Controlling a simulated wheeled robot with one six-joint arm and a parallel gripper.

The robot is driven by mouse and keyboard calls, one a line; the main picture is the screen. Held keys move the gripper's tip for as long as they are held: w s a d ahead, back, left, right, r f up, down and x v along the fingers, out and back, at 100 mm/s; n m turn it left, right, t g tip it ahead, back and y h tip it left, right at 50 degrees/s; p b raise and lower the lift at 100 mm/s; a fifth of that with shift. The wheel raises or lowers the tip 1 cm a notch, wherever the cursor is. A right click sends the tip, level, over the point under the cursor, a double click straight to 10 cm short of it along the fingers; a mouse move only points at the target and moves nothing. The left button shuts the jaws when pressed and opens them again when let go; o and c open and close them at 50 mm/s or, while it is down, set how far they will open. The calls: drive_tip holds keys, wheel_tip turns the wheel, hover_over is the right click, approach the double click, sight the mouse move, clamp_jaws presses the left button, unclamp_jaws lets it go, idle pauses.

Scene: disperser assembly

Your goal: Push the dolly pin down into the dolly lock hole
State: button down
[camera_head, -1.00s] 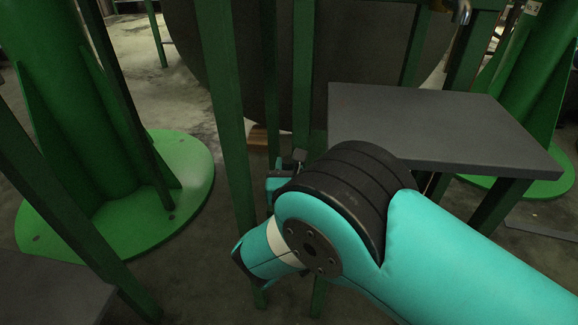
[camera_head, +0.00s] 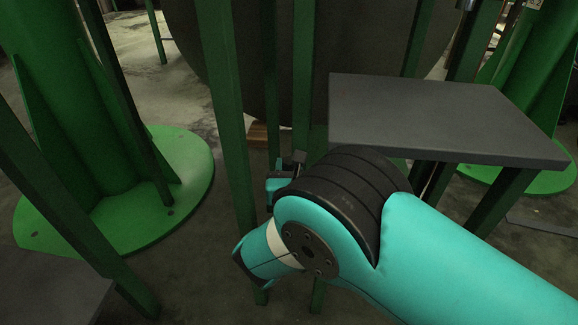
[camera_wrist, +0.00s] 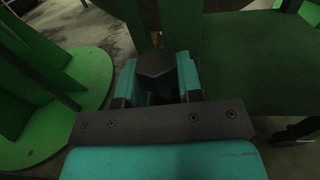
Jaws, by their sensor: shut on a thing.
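In the wrist view my gripper (camera_wrist: 156,82) has its two teal fingers closed on either side of a dark grey, flat-topped block, which looks like the dolly pin (camera_wrist: 155,62). The lower part of the pin is in shadow between the fingers. In the head view my arm hides most of the gripper; only a small teal and dark part shows beside a green post. The dolly lock hole cannot be made out in either view, so I cannot tell how the pin stands to it.
A grey platform (camera_head: 440,115) on green legs stands right of my arm, close to it. Green posts (camera_head: 227,110) rise just beyond the gripper. A large dark rounded vessel (camera_head: 335,40) is behind. A green round base plate (camera_head: 185,165) is at the left.

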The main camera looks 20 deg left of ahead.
drive_tip(key=shift+f+b, duration=0.5)
drive_tip(key=shift+f, duration=0.35)
drive_tip(key=c, duration=0.7)
unclamp_jaws()
drive_tip(key=shift+s, duration=0.1)
